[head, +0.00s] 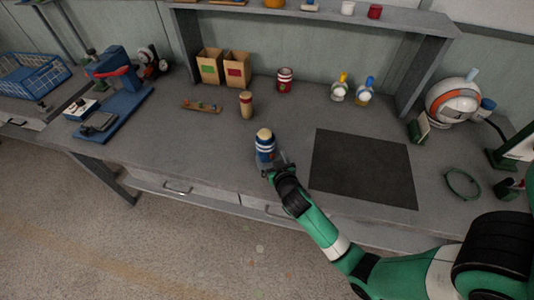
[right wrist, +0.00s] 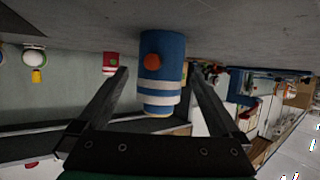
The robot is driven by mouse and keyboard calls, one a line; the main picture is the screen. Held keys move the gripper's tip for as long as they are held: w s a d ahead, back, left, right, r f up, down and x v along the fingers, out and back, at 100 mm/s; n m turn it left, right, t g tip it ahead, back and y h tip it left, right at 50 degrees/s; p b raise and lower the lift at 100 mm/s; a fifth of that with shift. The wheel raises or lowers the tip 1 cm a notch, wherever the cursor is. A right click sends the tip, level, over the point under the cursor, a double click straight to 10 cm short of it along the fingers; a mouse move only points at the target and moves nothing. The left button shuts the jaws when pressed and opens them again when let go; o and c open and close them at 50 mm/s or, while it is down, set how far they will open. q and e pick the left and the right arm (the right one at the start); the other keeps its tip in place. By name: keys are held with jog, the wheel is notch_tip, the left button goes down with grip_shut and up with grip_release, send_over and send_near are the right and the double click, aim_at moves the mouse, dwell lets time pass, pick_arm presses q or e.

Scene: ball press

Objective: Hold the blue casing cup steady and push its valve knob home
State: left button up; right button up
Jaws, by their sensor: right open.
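The blue casing cup (head: 264,153) stands upright on the grey bench, left of the dark mat. It has white bands and a pale tan top. It also shows upside down in the right wrist view (right wrist: 160,85). Its round orange-red valve knob (right wrist: 152,62) faces the right wrist camera; I cannot tell how far it sticks out. My right gripper (head: 277,171) is at the cup's near side, low over the bench. Its fingers are open, one to each side of the cup in the right wrist view, with gaps between. My left gripper is not in view.
The dark mat (head: 362,168) lies right of the cup. Behind stand a tan-and-red cylinder (head: 246,105), a red can (head: 285,81) and two bottles (head: 339,91). A small wooden rack (head: 202,107) lies back left. The bench left of the cup is clear.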

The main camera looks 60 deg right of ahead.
aim_at(268, 153)
jog(key=b+x, duration=0.2)
jog(key=x, duration=0.5)
jog(key=shift+w, duration=0.1)
jog(key=c, duration=1.1)
jog(key=o, duration=1.1)
jog(key=shift+a, duration=0.1)
jog(key=c, duration=0.8)
